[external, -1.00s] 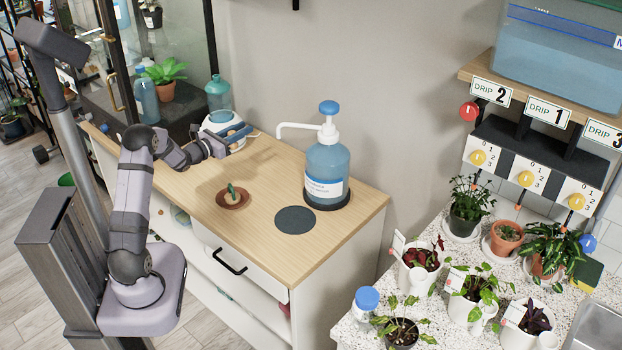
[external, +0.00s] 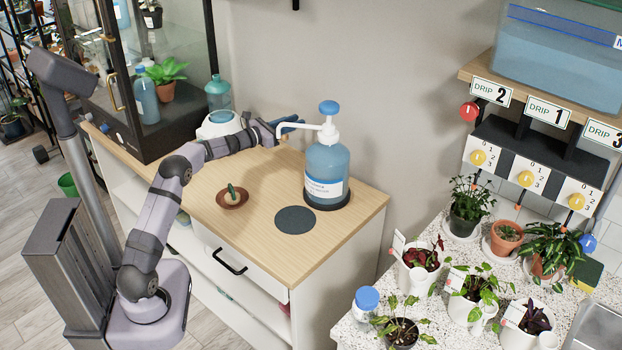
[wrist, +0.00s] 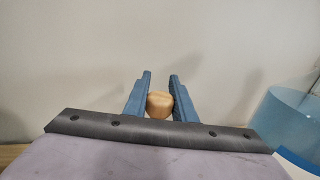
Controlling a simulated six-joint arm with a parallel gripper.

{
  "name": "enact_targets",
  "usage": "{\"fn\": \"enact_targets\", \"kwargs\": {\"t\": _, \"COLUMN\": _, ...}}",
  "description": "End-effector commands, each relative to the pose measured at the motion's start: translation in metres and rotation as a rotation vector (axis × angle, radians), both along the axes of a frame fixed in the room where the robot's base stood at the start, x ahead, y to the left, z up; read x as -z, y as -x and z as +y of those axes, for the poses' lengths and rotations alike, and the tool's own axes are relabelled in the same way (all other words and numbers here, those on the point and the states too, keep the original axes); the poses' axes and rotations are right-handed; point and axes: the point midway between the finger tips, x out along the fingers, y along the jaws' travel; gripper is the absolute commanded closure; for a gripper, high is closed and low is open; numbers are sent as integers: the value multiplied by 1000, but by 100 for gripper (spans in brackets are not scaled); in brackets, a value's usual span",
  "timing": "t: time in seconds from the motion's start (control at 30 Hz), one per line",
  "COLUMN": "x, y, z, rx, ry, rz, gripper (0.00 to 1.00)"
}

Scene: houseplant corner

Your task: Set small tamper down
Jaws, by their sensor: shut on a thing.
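My gripper (external: 290,127) is at the back of the wooden cabinet top, raised above it and just left of the pump bottle's spout. In the wrist view its two blue fingers (wrist: 160,88) are shut on a light wooden piece, the small tamper (wrist: 159,105). Only the tamper's rounded wooden end shows between the fingers; the rest is hidden. I cannot make out the tamper in the external view. The wrist view looks at the plain wall behind.
A blue pump bottle (external: 327,165) stands close to the right of my gripper. A dark round mat (external: 295,220) lies bare in front of it. A white-and-blue device (external: 219,124) stands behind my arm. Bare wood lies between them.

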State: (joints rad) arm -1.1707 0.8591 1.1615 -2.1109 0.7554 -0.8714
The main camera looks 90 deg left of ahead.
Motion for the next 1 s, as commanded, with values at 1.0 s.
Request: {"fn": "enact_targets", "kwargs": {"t": 1.0, "x": 63, "y": 10, "z": 25, "rx": -86, "ry": 3, "rz": -1, "gripper": 98}}
